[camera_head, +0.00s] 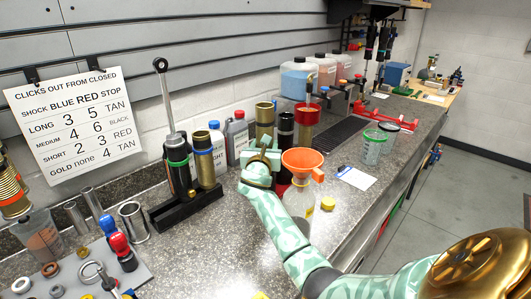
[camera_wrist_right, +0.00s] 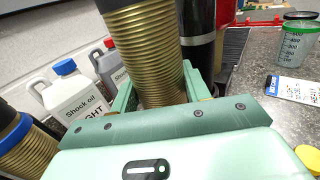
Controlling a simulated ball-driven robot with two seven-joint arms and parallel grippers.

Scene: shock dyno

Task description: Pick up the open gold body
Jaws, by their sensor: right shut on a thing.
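The gold body (camera_head: 265,116) is a threaded gold cylinder, upright, with an open top. My right gripper (camera_head: 262,160) is around its lower part, shut on it. In the right wrist view the gold body (camera_wrist_right: 146,48) stands between the green jaws, and its lower end is hidden behind the gripper. I cannot tell whether it touches the bench. My left gripper is not in view.
A black body (camera_head: 286,130) stands close on the right. An orange funnel (camera_head: 302,158) in a clear bottle is in front. Shock oil bottles (camera_head: 237,138) and a black stand (camera_head: 187,207) with two shock bodies are on the left. A white card (camera_head: 357,178) lies on the right.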

